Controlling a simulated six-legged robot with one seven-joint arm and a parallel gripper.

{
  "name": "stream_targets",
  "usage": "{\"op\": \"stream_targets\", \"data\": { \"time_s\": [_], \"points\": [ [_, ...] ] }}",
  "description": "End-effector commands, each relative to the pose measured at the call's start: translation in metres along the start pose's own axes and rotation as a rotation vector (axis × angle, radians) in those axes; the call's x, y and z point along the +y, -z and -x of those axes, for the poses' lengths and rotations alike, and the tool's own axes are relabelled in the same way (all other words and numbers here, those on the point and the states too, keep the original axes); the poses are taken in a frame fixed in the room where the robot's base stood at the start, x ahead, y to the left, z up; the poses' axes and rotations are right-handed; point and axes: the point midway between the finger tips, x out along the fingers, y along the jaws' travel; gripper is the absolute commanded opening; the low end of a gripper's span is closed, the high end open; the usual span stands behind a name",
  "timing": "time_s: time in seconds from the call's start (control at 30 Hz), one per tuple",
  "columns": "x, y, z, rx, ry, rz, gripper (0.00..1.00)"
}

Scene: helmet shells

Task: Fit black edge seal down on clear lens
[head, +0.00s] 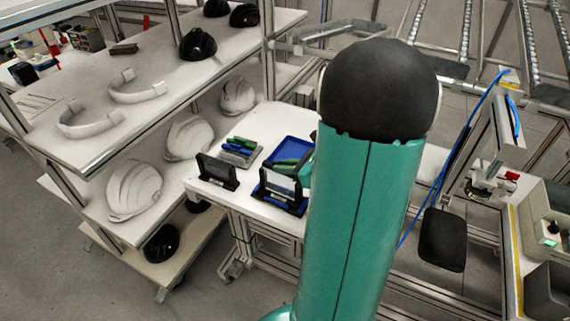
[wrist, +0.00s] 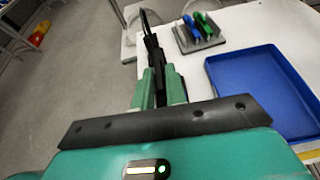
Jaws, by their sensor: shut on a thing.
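My gripper (wrist: 160,88) shows in the wrist view, with its two green fingers closed on a thin, dark upright piece. This looks like the black edge seal (wrist: 152,45), seen nearly edge-on, so its full shape cannot be told. In the head view my arm hides most of the work spot. Two dark upright frames stand at the table's near edge there, a left one (head: 217,172) and a right one (head: 283,191). A pale, glassy area inside the right frame may be the clear lens. Whether the seal touches a lens cannot be told.
A blue tray (wrist: 262,92) lies on the white table beside my gripper. A rack of green and blue tools (head: 240,151) stands behind the left frame. A shelf (head: 140,120) with white helmets stands at the left. Open floor (wrist: 60,90) lies left of the gripper.

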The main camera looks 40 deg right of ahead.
Motion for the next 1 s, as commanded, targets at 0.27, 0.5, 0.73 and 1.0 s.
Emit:
{"op": "stream_targets", "data": {
  "time_s": [0.27,0.5,0.73,1.0],
  "points": [
    [0.0,0.006,-0.003,0.001,-0.001,0.0,0.0],
    [0.0,0.011,-0.004,0.001,-0.001,-0.001,0.0],
    [0.0,0.013,-0.005,0.001,0.0,0.001,0.35],
    [0.0,0.013,-0.005,0.001,0.0,0.001,0.39]
  ]
}}
